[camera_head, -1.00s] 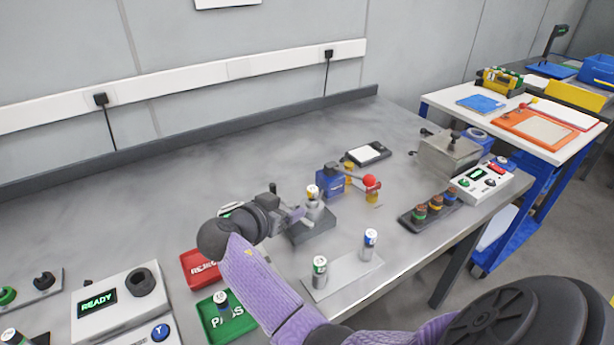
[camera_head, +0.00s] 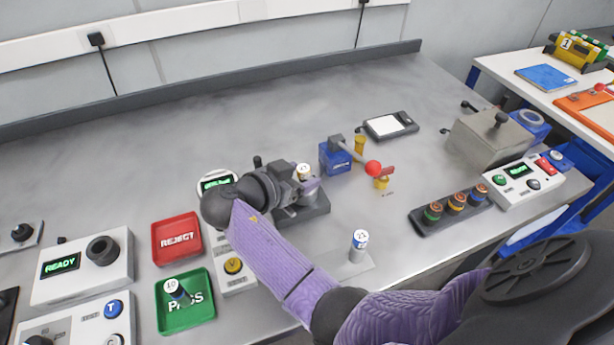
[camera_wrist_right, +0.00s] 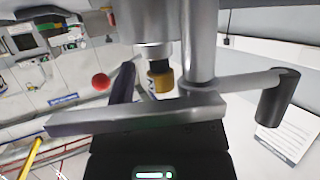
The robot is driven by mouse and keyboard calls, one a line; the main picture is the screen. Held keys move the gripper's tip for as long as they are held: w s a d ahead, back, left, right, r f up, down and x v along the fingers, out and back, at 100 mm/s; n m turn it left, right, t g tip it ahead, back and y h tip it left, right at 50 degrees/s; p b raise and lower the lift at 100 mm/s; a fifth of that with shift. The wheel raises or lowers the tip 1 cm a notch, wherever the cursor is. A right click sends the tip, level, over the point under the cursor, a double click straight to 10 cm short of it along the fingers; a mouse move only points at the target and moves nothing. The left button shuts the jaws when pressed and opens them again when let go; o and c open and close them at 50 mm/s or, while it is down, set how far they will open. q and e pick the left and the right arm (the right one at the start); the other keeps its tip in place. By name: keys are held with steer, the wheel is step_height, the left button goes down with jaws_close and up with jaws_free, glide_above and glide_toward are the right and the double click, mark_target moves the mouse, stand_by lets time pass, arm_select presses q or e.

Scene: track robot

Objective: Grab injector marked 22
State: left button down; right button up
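My right gripper (camera_head: 306,186) is at a dark fixture (camera_head: 312,206) in the middle of the bench, beside an upright injector (camera_head: 303,171) with a pale, yellow-edged top. Whether its fingers touch that injector cannot be told. Another injector (camera_head: 359,244), white and silver with a blue band, stands on a grey plate (camera_head: 352,270); its number looks like 25 but is small. A third injector (camera_head: 176,290) with a dark lower body, apparently marked 10, leans in the green PASS tray (camera_head: 200,319). No mark 22 is clearly readable. My left gripper is out of view.
A red REJECT tray (camera_head: 166,252) and READY box (camera_head: 113,276) lie left. A blue device with a red-ball lever (camera_head: 373,168) stands right of the fixture, also showing its ball in the wrist view (camera_wrist_right: 100,82). A rack (camera_head: 420,221) holds several capped parts.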

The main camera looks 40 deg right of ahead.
steer(key=c, duration=0.7)
jaws_close()
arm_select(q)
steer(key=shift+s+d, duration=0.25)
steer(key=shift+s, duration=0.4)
